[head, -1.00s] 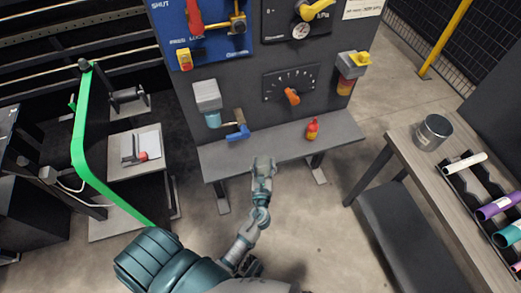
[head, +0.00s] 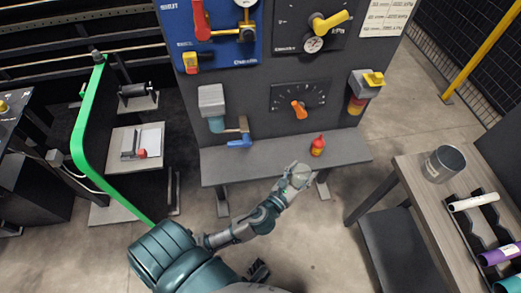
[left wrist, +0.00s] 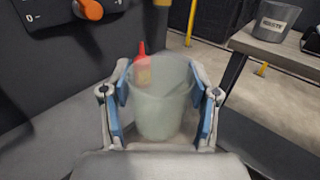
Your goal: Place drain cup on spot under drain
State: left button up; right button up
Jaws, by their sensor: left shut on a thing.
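The drain cup (left wrist: 160,105) is a pale, translucent, upright cup between the blue-padded fingers of my left gripper (left wrist: 162,112), which is shut on it. In the head view my left gripper (head: 298,178) holds the cup (head: 301,171) by the front edge of the grey shelf (head: 225,168), toward its right side. The drain, a pipe with a blue-handled valve (head: 240,139), hangs from the panel above the left part of the shelf, left of the cup. I cannot make out a marked spot under it. My right gripper is not in view.
A red bottle (head: 317,147) stands on the shelf, just behind the cup in the wrist view (left wrist: 142,70). A metal waste bucket (head: 444,164) stands on the right-hand table (head: 412,172). The shelf under the drain looks clear.

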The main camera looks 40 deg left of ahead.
aim_at(245, 153)
jog(key=i+l+u, duration=0.2)
jog(key=l+u, duration=0.2)
jog(key=i+l+u, duration=0.2)
jog(key=l+u, duration=0.25)
jog(key=j+u, duration=0.1)
jog(key=u, duration=0.75)
jog(key=i+l, duration=0.3)
jog(key=i, duration=0.15)
